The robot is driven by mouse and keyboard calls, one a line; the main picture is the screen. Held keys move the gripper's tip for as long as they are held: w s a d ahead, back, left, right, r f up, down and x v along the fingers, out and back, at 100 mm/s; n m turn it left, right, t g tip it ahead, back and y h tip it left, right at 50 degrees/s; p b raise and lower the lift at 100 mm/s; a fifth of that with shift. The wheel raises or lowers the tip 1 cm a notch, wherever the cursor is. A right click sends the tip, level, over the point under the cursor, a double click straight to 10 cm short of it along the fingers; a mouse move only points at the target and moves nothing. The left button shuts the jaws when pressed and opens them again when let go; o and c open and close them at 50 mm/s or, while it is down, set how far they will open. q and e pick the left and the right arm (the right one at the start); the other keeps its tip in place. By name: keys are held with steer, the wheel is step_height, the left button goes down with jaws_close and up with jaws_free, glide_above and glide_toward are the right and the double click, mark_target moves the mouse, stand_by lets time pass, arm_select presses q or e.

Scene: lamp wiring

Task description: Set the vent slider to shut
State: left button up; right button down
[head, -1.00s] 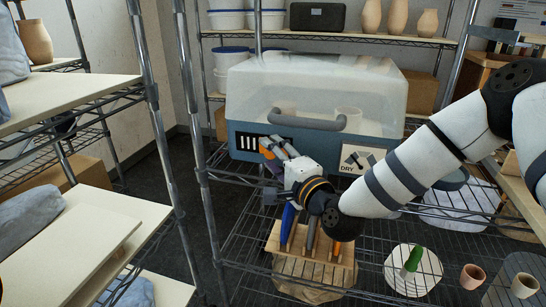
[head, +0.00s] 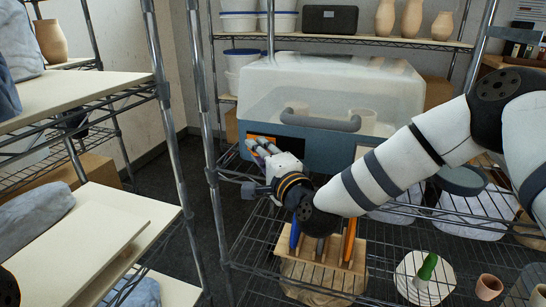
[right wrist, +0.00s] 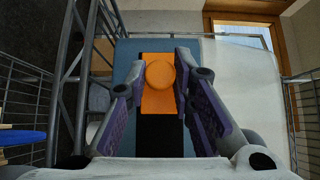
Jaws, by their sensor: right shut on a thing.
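The vent slider is an orange plate with a round knob (right wrist: 160,74), seen in the right wrist view on a black strip (right wrist: 160,135). In the head view its orange plate (head: 262,141) shows at the left of the front of the blue-grey box (head: 345,152) with a clear lid. My right gripper (head: 258,150) is at this plate. Its fingers (right wrist: 160,70) are shut on the knob, one on each side. No open vent slots show now; the gripper hides part of the vent. My left gripper is not in view.
Below the box, a wooden rack (head: 318,262) holds several tools on a wire shelf. A green-handled tool (head: 427,267) lies on a white disc, near small clay pots (head: 488,287). A metal shelf post (head: 207,150) stands left of my right gripper.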

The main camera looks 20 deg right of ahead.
steer(key=shift+a+r, duration=0.1)
steer(key=shift+a, duration=0.05)
steer(key=c, duration=1.4)
jaws_free()
steer(key=shift+w, duration=0.1)
steer(key=shift+c, duration=0.2)
steer(key=shift+o, duration=0.2)
steer(key=shift+a, duration=0.1)
steer(key=s+d, duration=0.2)
steer(key=s, duration=0.9)
steer(key=shift+s+d, duration=0.2)
steer(key=shift+s, duration=0.2)
